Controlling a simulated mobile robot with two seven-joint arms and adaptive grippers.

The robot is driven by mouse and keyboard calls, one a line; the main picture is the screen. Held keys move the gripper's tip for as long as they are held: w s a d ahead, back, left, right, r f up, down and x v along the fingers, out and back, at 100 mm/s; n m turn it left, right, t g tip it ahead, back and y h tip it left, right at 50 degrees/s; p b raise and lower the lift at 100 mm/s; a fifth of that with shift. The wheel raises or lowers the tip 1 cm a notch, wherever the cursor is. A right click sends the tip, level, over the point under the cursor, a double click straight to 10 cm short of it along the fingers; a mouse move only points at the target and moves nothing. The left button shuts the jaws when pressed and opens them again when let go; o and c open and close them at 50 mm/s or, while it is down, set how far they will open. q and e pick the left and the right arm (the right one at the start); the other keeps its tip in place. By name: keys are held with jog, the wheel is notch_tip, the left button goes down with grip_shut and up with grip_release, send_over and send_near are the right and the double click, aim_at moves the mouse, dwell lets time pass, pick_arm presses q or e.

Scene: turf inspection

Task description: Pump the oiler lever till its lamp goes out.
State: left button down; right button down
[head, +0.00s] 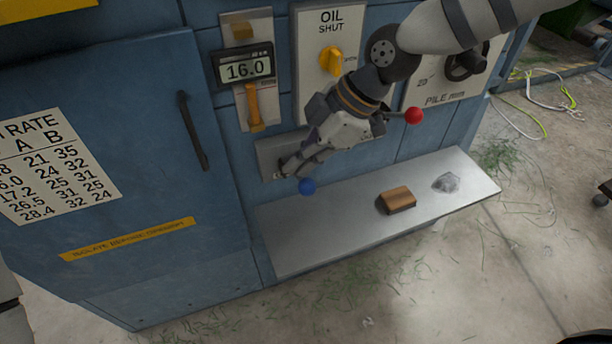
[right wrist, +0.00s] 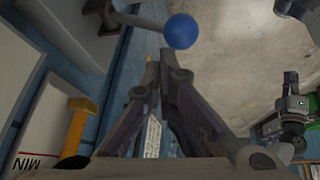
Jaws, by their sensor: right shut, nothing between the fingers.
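My right gripper (head: 286,172) is shut and empty in front of the machine's lower panel. In the right wrist view its fingertips (right wrist: 154,68) meet. A blue ball knob (head: 307,186) sits just beside and below the fingertips; it also shows in the right wrist view (right wrist: 180,31), on a grey lever arm, just beyond the fingertips and apart from them in that picture. A lever with a red ball knob (head: 415,116) sticks out to the right of the gripper. No lit lamp can be made out; the gripper and arm cover part of the panels.
A metal shelf (head: 330,238) juts out below, bearing a brown block (head: 397,200) and a crumpled grey piece (head: 446,183). Above are an OIL panel with a yellow knob (head: 331,60) and a display reading 16.0 (head: 245,69). A cabinet door (head: 100,170) stands left.

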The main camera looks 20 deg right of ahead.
aim_at(312, 192)
jog(key=shift+s+f, duration=0.5)
jog(key=shift+f, duration=0.55)
jog(key=shift+s+f, duration=0.45)
jog(key=shift+f, duration=0.55)
jog(key=shift+s+f, duration=0.5)
jog(key=shift+f, duration=0.55)
dwell(2.8)
dwell(0.4)
jog(key=shift+w+r+p, duration=0.15)
jog(key=shift+w+r, duration=0.4)
jog(key=shift+r, duration=0.6)
jog(key=shift+w+r+p, duration=0.1)
jog(key=shift+w+r, duration=0.45)
jog(key=shift+r, duration=0.65)
jog(key=shift+w+r+p, duration=0.15)
jog(key=shift+w+r, duration=0.4)
jog(key=shift+r, duration=0.6)
